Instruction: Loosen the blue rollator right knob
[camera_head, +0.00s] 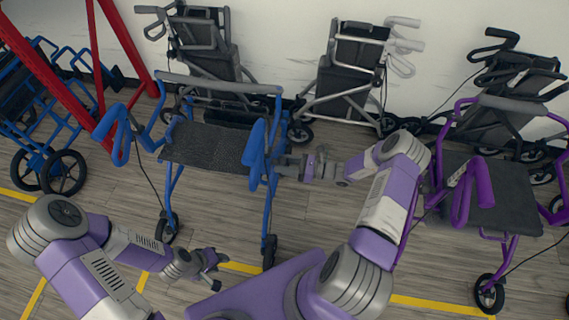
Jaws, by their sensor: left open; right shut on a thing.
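The blue rollator (209,146) stands in the middle left, with a dark seat, blue handles and a grey backrest bar. Its handle on the picture's right (256,148) rises beside my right gripper (281,165). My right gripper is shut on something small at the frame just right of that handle. The knob itself is hidden by the gripper or too small to make out. My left gripper (214,264) is open and empty, low in front of the rollator, apart from it.
A purple rollator (489,190) stands at the right, near my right arm. A red frame (68,80) and another blue walker (38,120) are at the left. Yellow lines mark the wooden floor.

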